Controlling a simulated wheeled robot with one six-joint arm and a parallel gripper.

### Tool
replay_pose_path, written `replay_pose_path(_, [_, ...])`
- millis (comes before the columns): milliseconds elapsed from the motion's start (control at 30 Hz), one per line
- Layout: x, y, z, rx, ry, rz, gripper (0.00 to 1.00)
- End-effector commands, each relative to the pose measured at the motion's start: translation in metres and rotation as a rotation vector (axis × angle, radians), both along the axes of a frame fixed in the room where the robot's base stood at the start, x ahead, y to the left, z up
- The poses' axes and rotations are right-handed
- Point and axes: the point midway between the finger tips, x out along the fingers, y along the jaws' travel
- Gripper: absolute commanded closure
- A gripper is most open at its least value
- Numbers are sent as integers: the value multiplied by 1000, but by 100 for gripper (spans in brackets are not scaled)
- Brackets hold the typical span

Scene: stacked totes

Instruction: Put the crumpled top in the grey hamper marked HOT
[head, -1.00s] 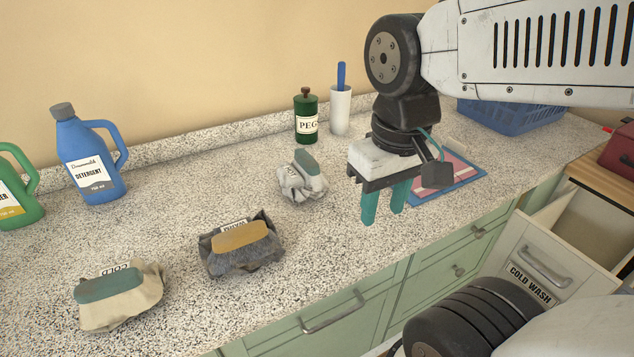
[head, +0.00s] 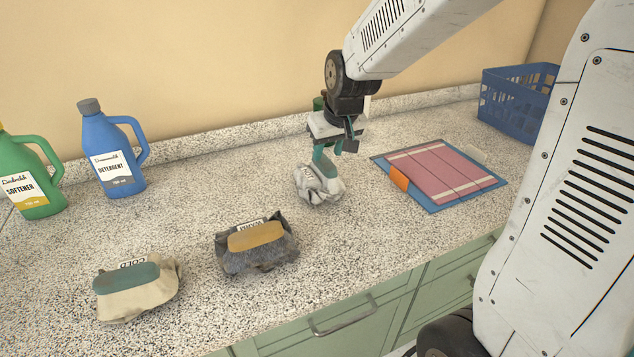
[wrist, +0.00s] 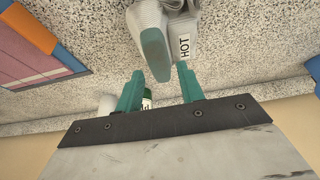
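A crumpled whitish-grey cloth bundle (head: 318,189) lies on the speckled counter, with a teal patch on it. In the wrist view the teal patch (wrist: 155,52) and a white tag reading HOT (wrist: 185,46) show on the bundle. My gripper (head: 322,163) is directly over this bundle, pointing down. In the wrist view its two teal fingers (wrist: 160,78) are apart, with the end of the patch just ahead of the gap. The fingertips hide part of the bundle in the head view, and contact is unclear. No grey hamper marked HOT shows.
A dark grey bundle (head: 257,252) tagged WARM and a cream bundle (head: 138,300) tagged COLD lie front left. Blue detergent (head: 112,165) and green softener (head: 33,190) bottles stand left. A folded pink cloth on a blue board (head: 440,208) and a blue basket (head: 515,112) are right.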

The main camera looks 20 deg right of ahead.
Motion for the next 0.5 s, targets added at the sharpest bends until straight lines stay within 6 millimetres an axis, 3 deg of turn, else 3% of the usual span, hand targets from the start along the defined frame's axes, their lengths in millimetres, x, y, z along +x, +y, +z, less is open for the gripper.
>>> replay_pose_path(267, [16, -4, -37, 0, 3, -1, 62])
replay_pose_path(500, [19, -4, -42, 1, 1, -2, 62])
